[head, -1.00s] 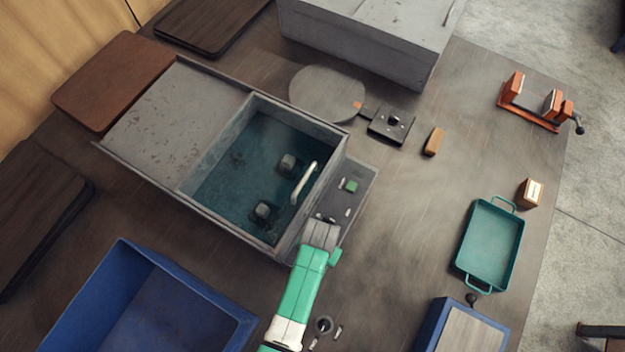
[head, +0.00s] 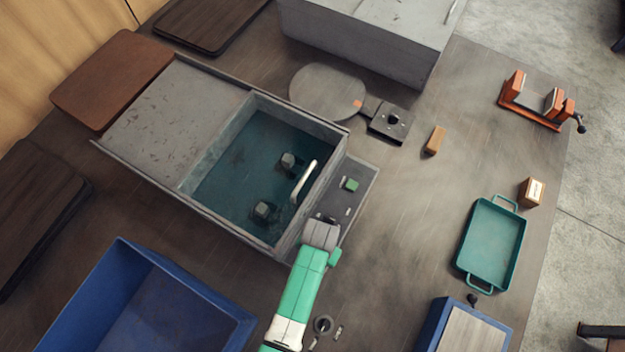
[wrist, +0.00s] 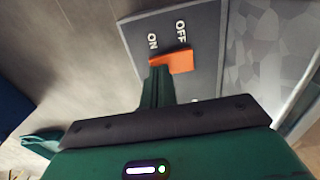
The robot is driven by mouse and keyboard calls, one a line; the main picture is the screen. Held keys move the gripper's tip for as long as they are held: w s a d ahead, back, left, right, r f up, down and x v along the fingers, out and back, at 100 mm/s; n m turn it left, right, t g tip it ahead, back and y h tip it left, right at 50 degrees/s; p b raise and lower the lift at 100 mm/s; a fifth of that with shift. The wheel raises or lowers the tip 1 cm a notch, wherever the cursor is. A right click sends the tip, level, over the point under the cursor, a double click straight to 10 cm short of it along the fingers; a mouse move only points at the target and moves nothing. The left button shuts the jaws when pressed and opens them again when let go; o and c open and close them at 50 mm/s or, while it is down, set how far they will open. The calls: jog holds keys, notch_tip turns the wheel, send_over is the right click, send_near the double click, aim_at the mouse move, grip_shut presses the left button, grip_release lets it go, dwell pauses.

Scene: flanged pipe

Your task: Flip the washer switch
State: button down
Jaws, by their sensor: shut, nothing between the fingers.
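The washer (head: 180,196) is a grey metal tank with dark water inside, left of centre in the head view. Its grey control panel (head: 358,199) runs along the right side. In the wrist view the panel (wrist: 206,22) carries the words OFF and ON and an orange switch (wrist: 172,62) just below them. My gripper (wrist: 157,75) is shut and empty, its dark green fingertips right at the switch's left part, seemingly touching it. In the head view my gripper (head: 327,222) is over the panel's lower end and hides the switch. I cannot tell the switch's position for certain.
A green button (head: 351,185) is farther up the panel. Two grey blocks (head: 264,209) and a pale handle (head: 304,182) are at the tank. A blue bin (head: 85,300) stands lower left, a teal tray (head: 492,244) right. The table between panel and tray is mostly clear.

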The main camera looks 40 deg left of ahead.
jog(key=shift+f, duration=0.35)
notch_tip(320, 180, up, 7)
jog(key=p, duration=0.7)
jog(key=shift+r, duration=0.15)
dwell(0.4)
